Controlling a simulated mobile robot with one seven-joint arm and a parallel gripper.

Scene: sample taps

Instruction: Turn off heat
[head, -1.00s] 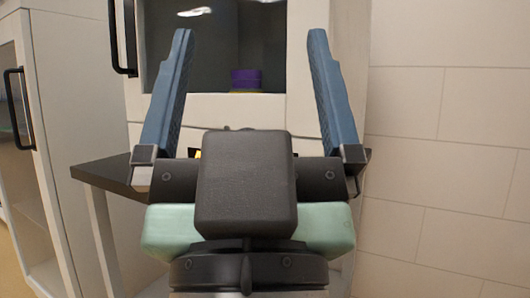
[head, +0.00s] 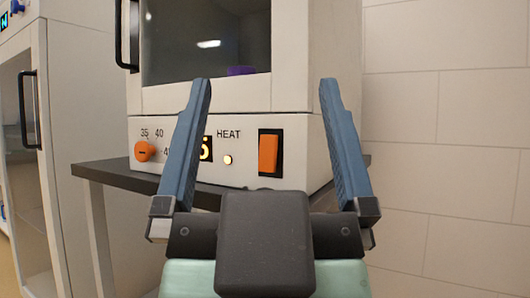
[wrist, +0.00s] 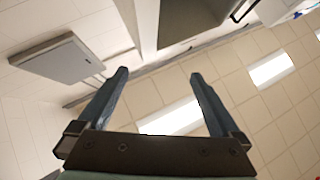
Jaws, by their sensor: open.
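The heat switch (head: 269,154) is an orange rocker in a black frame on the front panel of a white heating cabinet (head: 330,75), right of the word HEAT. A lit display (head: 205,149) is partly hidden by my left finger. My gripper (head: 265,85) is open and empty. In the head view its two blue fingers frame the switch from in front. The wrist view shows the open gripper (wrist: 160,75) pointing toward the ceiling.
The cabinet stands on a dark table (head: 120,176). Its dark glass door (head: 205,40) has a black handle (head: 127,35). A taller white cabinet (head: 75,150) stands at the left. A tiled wall (head: 445,150) is at the right.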

